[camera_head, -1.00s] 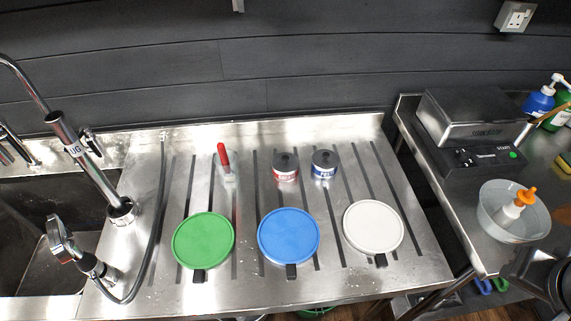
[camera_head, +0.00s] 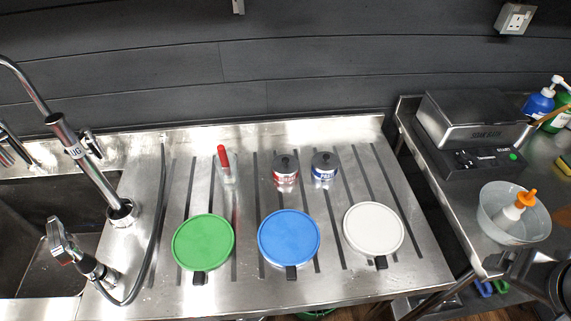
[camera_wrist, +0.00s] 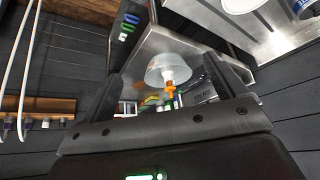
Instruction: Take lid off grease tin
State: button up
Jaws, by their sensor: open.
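Two small tins with dark knobbed lids stand at the back middle of the steel drainer. One tin has a red label (camera_head: 285,175), the other a blue label (camera_head: 324,173). The lettering is too small to read surely, so I cannot tell for certain which is the grease tin. Both lids sit on their tins. My gripper (camera_wrist: 165,78) is open in the wrist view, with nothing between its fingers. It points toward the right-hand bench, well away from the tins. In the head view, a dark part of my arm shows at the lower right.
Green (camera_head: 203,242), blue (camera_head: 289,237) and white (camera_head: 373,229) round lids lie in front of the tins. A red-topped clear item (camera_head: 224,164) stands left. A tap (camera_head: 78,150) and sink are further left. The right bench holds a bowl (camera_head: 490,222) with an orange-tipped bottle and a grey machine (camera_head: 472,125).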

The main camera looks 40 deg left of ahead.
jog(key=shift+o, duration=0.7)
